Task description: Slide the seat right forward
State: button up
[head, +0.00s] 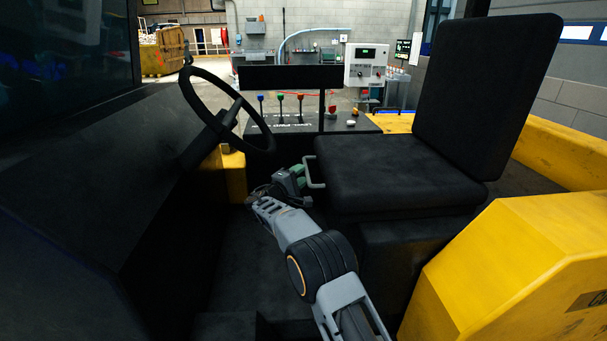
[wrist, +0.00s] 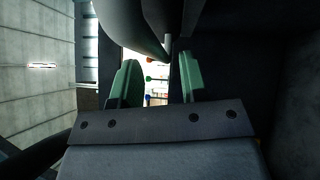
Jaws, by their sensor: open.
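The seat (head: 385,172) is black, with a flat cushion and an upright backrest (head: 488,85), on the right of the head view. A pale grey looped handle (head: 313,172) sticks out from the left side of the cushion. My gripper (head: 297,173) is just left of this handle, with green fingertips close to it; I cannot tell whether they touch. In the wrist view my gripper (wrist: 157,84) is open, its two green fingers apart. A grey curved shape (wrist: 130,22) crosses above the fingers, perhaps the handle. Nothing is clearly held.
A black steering wheel (head: 227,112) stands on the left. Behind it a dark console (head: 300,126) carries several coloured levers. A yellow body panel (head: 515,262) fills the lower right. The cab floor (head: 243,255) left of the seat is clear apart from my arm.

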jog(key=v, duration=1.1)
jog(key=shift+a+b, duration=0.15)
jog(key=shift+b, duration=0.15)
jog(key=shift+s, duration=0.1)
